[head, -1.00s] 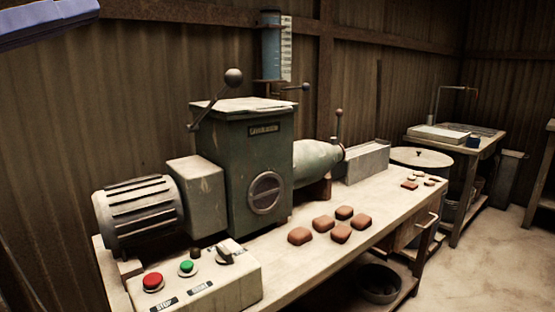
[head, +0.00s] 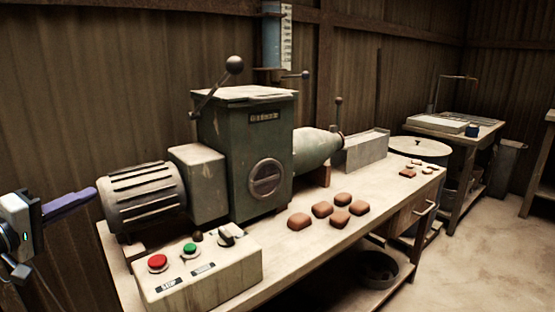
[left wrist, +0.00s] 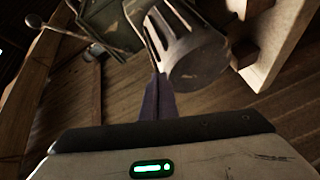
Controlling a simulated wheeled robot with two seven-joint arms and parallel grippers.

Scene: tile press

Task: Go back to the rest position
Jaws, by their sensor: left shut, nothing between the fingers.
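My left gripper (head: 92,191) shows at the left edge of the head view, its purple fingers together and empty, pointing right toward the ribbed motor (head: 143,197) of the green press (head: 247,150). In the left wrist view its fingers (left wrist: 158,84) are closed, with the motor (left wrist: 195,55) just beyond them on the right. I cannot tell whether they touch the motor; they look apart from it. My right gripper is in neither view.
The control box (head: 200,272) with red and green buttons stands at the bench's near end. Several brown clay pieces (head: 322,209) lie on the bench (head: 385,200). A second table (head: 455,130) stands at the back right. Open floor (head: 470,250) lies to the right.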

